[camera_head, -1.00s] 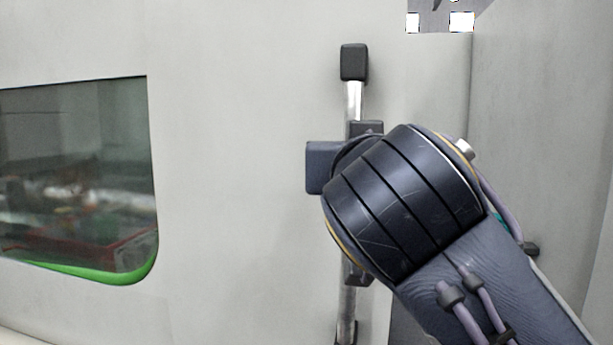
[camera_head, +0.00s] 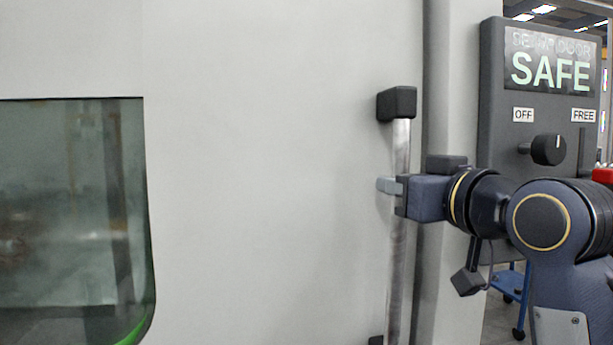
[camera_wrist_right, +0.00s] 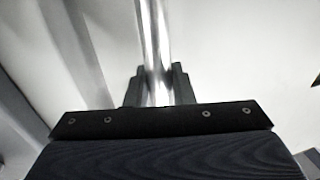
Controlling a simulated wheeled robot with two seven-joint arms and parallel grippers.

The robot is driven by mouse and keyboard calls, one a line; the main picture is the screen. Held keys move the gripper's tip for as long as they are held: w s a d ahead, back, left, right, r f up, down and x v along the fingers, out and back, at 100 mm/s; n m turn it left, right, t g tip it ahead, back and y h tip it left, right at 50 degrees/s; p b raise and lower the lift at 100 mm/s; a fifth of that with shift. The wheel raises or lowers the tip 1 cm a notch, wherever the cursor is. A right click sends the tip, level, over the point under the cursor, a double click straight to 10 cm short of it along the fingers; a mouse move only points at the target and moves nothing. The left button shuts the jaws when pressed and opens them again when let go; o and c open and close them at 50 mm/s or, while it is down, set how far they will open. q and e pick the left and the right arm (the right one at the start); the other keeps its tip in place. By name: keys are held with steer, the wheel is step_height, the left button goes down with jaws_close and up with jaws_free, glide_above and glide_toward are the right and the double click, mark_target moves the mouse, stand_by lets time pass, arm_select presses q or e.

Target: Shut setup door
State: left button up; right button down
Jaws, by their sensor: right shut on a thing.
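The setup door (camera_head: 270,170) is a large pale grey panel with a dark, green-edged window (camera_head: 70,220) at the left of the head view. Its vertical metal bar handle (camera_head: 397,250) has black end mounts and stands near the door's right edge. My right gripper (camera_head: 390,186) comes in from the right and is shut on the handle, below its upper mount. In the right wrist view the bar (camera_wrist_right: 156,50) runs between the two dark fingers (camera_wrist_right: 158,88). My left gripper is not in view.
A dark control panel (camera_head: 540,100) right of the door reads "SAFE", with a black knob (camera_head: 549,149) and labels "OFF" and "FREE". A pale frame post (camera_head: 455,90) stands between door and panel. A blue cart (camera_head: 512,285) shows at lower right.

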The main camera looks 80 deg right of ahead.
steer(key=shift+s+d, duration=0.25)
steer(key=shift+s, duration=0.6)
steer(key=shift+r, duration=0.1)
steer(key=c, duration=1.7)
jaws_free()
steer(key=o, duration=0.4)
steer(key=shift+s+d, duration=0.15)
steer(key=v, duration=0.8)
